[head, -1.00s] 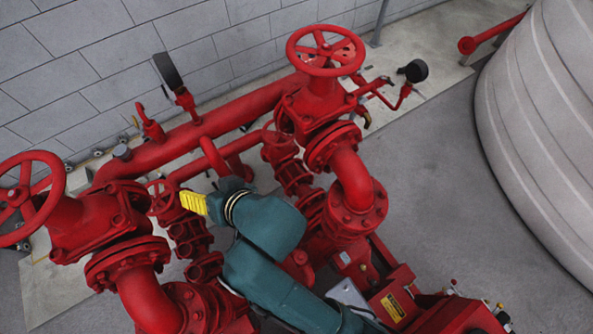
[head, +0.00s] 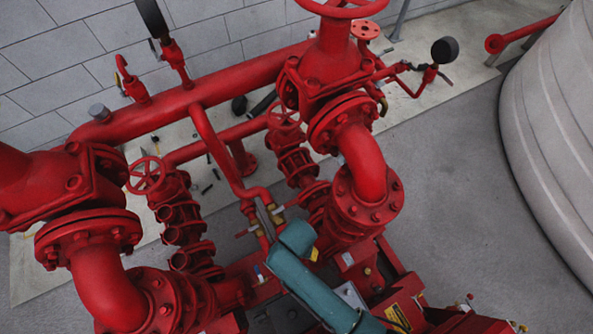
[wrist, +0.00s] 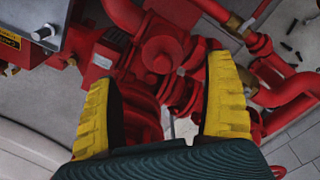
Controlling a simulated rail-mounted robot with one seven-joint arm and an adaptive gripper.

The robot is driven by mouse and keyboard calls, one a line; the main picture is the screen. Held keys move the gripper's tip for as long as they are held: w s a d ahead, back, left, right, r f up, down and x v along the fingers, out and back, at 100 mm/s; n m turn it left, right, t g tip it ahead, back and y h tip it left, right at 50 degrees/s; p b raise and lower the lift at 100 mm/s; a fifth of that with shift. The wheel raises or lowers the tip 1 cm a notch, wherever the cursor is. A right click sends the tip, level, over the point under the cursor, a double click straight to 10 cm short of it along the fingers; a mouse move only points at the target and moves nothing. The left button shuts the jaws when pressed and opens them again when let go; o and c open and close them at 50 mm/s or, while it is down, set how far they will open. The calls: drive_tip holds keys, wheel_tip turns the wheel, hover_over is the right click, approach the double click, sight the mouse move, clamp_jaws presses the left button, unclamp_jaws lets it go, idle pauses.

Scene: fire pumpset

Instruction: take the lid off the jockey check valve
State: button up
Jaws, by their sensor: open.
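In the wrist view my gripper (wrist: 160,72) is open, with its two ribbed yellow fingers wide apart and nothing between the tips. Beyond them is a red casting with a round cap (wrist: 163,55); I cannot tell whether this is the jockey check valve and its lid. Thin red pipes with brass fittings (head: 270,213) run down the middle in the head view. Brass fittings (wrist: 240,25) also show at the upper right in the wrist view. In the head view my teal arm reaches up from the bottom centre, and the gripper's fingers cannot be made out clearly.
Large red valves and elbows stand left (head: 105,285) and right (head: 360,165) of the thin pipes. Smaller columns with handwheels (head: 147,175) stand between them. A thick header pipe (head: 200,95) crosses behind. A grey box (wrist: 50,35) is left of my fingers. Floor (head: 450,190) at right is clear.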

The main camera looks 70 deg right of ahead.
drive_tip(key=f, duration=0.1)
drive_tip(key=f+b, duration=0.1)
drive_tip(key=f, duration=0.3)
drive_tip(key=shift+w+a+f+b, duration=0.15)
drive_tip(key=shift+a+f+b, duration=0.1)
drive_tip(key=shift+b, duration=0.1)
drive_tip(key=c, duration=1.3)
wheel_tip(320, 180, up, 10)
drive_tip(key=p, duration=0.3)
drive_tip(key=shift+r, duration=0.1)
